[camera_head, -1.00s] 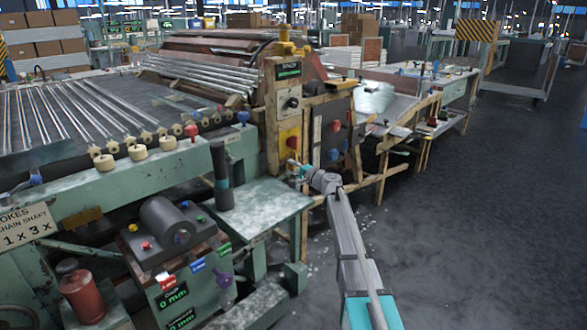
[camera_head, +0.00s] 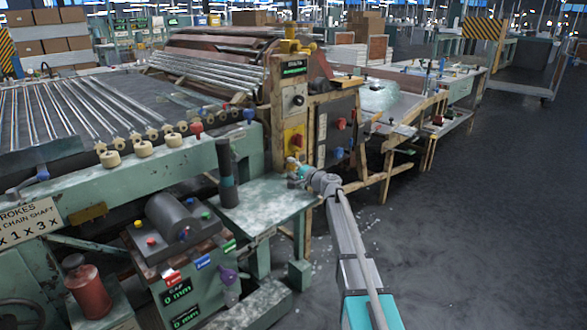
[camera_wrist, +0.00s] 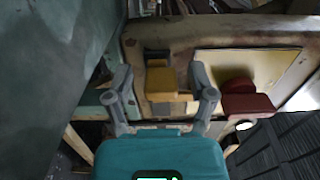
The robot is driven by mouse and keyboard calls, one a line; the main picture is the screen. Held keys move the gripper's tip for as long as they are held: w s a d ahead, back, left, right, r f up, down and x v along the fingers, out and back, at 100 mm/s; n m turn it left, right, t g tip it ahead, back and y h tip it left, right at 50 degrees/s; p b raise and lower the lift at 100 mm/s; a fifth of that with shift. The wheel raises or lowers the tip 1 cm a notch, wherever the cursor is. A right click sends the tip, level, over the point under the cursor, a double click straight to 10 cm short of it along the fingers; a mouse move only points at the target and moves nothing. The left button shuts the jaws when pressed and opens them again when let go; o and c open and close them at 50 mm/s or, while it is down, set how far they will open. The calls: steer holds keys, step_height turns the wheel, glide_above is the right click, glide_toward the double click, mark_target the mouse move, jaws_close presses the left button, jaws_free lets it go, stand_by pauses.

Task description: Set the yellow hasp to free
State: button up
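The yellow hasp (camera_wrist: 161,82) shows in the wrist view as a small block on a worn cream-coloured panel, with a dark slot just above it. My gripper (camera_wrist: 160,74) is open, with one grey finger on each side of the hasp. Gaps show between the fingers and the hasp, and I cannot tell how far away it is in depth. In the head view my gripper (camera_head: 293,168) is at the machine's front post, below the yellow plate (camera_head: 295,138). I cannot make out the hasp clearly there.
A dark red knob (camera_wrist: 246,96) sits close to the right finger in the wrist view. In the head view, a green table (camera_head: 262,200) stands just left of my gripper. A dark cabinet (camera_head: 334,125) with red and blue knobs is to the right.

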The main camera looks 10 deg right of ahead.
stand_by(0.3)
steer(key=v, duration=1.2)
steer(key=shift+r, duration=0.15)
